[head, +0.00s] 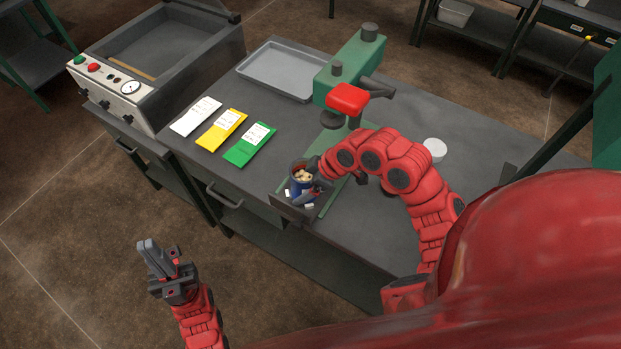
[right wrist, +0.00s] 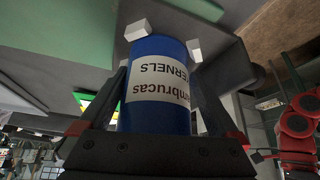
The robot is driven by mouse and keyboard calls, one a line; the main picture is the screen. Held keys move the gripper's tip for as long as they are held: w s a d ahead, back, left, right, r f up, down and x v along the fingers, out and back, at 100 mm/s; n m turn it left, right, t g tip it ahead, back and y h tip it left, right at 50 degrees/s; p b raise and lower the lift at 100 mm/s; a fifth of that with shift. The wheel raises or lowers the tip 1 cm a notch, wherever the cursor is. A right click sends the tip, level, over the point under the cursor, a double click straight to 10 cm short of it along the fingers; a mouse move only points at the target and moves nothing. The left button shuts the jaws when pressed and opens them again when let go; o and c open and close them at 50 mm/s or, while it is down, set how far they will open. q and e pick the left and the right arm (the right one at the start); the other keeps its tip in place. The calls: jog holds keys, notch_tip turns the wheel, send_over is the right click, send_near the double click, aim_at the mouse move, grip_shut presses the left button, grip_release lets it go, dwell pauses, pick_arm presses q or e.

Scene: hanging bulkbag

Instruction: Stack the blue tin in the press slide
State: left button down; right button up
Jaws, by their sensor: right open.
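The blue tin (head: 300,184) stands upright with beige pieces showing in its open top. It sits on the dark press slide (head: 283,207) at the table's front edge, with small white blocks around it. In the right wrist view the blue tin (right wrist: 158,82) shows a white label, upside down in the picture. My right gripper (head: 312,186) is open, with a finger on either side of the tin; whether they touch it cannot be told. My left gripper (head: 158,247) is open and empty, away from the table at the lower left.
The green press (head: 346,68) with a red block (head: 347,98) stands behind the slide. White, yellow (head: 222,130) and green (head: 250,144) packets lie to the left, with a grey tray (head: 275,70) behind. A white round object (head: 434,149) is right of my right arm.

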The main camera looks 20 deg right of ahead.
jog(key=shift+d+r+p, duration=0.15)
jog(key=shift+r+p, duration=0.25)
jog(key=shift+r, duration=0.1)
jog(key=shift+s+d+r+b, duration=0.15)
jog(key=shift+d+r+b, duration=0.5)
jog(key=shift+r, duration=0.35)
jog(key=v, duration=0.9)
jog(key=shift+r, duration=0.15)
jog(key=shift+s+a, duration=0.1)
